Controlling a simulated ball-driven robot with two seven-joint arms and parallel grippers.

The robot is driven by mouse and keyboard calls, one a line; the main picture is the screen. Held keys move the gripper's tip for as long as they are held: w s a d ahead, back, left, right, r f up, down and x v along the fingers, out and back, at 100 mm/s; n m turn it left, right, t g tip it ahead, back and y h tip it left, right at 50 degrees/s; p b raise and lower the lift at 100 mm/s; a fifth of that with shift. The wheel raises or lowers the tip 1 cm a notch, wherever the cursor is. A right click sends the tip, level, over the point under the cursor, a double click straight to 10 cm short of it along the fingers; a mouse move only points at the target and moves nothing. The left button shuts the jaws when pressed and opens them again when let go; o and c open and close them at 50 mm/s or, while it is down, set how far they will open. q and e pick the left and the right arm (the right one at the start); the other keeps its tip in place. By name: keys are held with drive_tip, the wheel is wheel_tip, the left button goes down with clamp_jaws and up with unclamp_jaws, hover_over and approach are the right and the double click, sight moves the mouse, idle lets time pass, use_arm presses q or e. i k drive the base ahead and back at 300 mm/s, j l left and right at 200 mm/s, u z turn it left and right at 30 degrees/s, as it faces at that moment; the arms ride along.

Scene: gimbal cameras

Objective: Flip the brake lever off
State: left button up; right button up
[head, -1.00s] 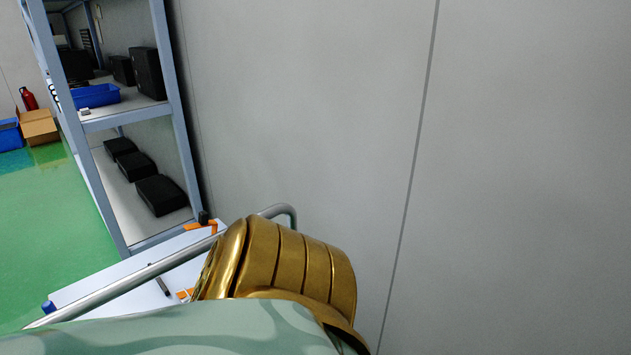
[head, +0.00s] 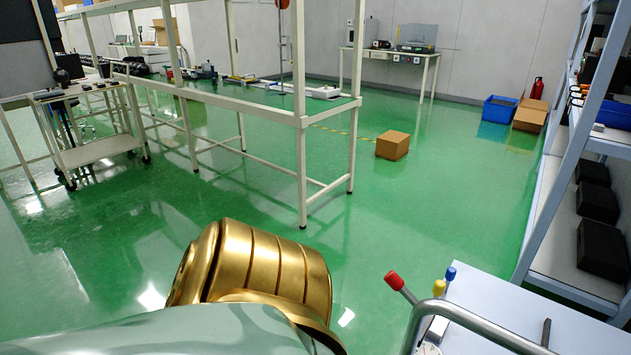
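Near the bottom right of the head view, a lever with a red tip (head: 394,281) slants up to the left, beside a bent metal tube handle (head: 490,329). A yellow tip (head: 438,287) and a blue tip (head: 450,273) stand close by. I cannot tell for sure which of these is the brake lever, or how it is set. Their lower parts are partly hidden by the handle and cut off by the frame. Neither of my grippers is in view; only gold and pale green parts of my own body show at the bottom.
A light-topped cart or table (head: 545,322) carries the handle. A grey shelf rack (head: 540,225) stands at the right. A white-framed workbench (head: 300,120) and a trolley (head: 95,150) stand further back. A cardboard box (head: 392,146) lies on the open green floor (head: 420,215).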

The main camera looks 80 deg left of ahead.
sight(392, 278)
drive_tip(key=k+l+u, duration=0.1)
drive_tip(key=u, duration=0.4)
drive_tip(key=k+l+u, duration=0.1)
drive_tip(key=l+u, duration=0.2)
drive_tip(key=u, duration=0.15)
drive_tip(key=k+l+u, duration=0.15)
drive_tip(key=u, duration=0.35)
drive_tip(key=k+l+u, duration=0.25)
drive_tip(key=k, duration=0.2)
drive_tip(key=k+u, duration=0.2)
drive_tip(key=k, duration=0.25)
drive_tip(key=i+j+z, duration=0.5)
drive_tip(key=j, duration=0.2)
drive_tip(key=i+j+z, duration=0.25)
drive_tip(key=j, duration=0.15)
drive_tip(key=i+j+z, duration=0.25)
drive_tip(key=j, duration=0.2)
drive_tip(key=k+l, duration=0.05)
